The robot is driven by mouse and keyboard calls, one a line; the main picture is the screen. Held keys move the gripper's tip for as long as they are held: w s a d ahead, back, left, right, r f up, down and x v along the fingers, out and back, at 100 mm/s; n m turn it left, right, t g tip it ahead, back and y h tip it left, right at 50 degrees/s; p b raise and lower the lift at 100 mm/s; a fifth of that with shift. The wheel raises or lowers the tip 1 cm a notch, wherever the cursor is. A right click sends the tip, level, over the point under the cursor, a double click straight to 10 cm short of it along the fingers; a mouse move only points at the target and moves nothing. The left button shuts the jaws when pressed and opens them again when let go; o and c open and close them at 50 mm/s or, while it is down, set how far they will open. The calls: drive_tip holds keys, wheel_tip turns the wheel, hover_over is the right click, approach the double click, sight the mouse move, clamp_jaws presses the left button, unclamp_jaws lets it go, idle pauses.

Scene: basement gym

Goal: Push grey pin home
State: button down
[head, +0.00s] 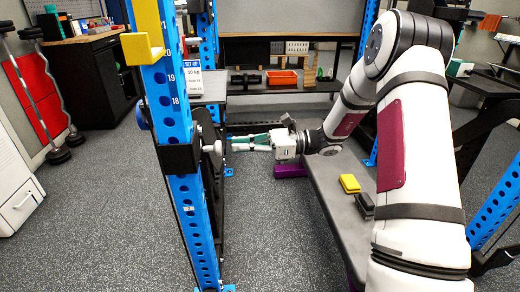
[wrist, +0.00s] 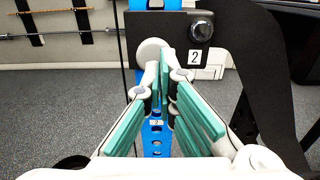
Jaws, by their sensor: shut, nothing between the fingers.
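A pale grey round pin head (wrist: 149,50) shows in the wrist view, in front of the blue upright. The same pale knob (head: 218,147) sticks out on the right side of the blue upright (head: 170,95) in the head view. My gripper (head: 236,147) points left at it, with its teal-padded fingers shut and empty. In the wrist view my gripper (wrist: 165,72) has its tips just in front of the pin head and overlaps its lower right edge. I cannot tell whether they touch. The pin's shaft and hole are hidden.
A dark knob (wrist: 202,28) sits on a black plate marked 2, right of the pin head. A yellow hook (head: 142,46) is on the upright. A grey bench (head: 335,190) holds yellow and black blocks below my arm.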

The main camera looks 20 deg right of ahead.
sight(214, 149)
drive_tip(key=shift+x, duration=1.1)
drive_tip(key=shift+a, duration=0.1)
drive_tip(key=shift+p+x, duration=0.55)
drive_tip(key=shift+x, duration=0.7)
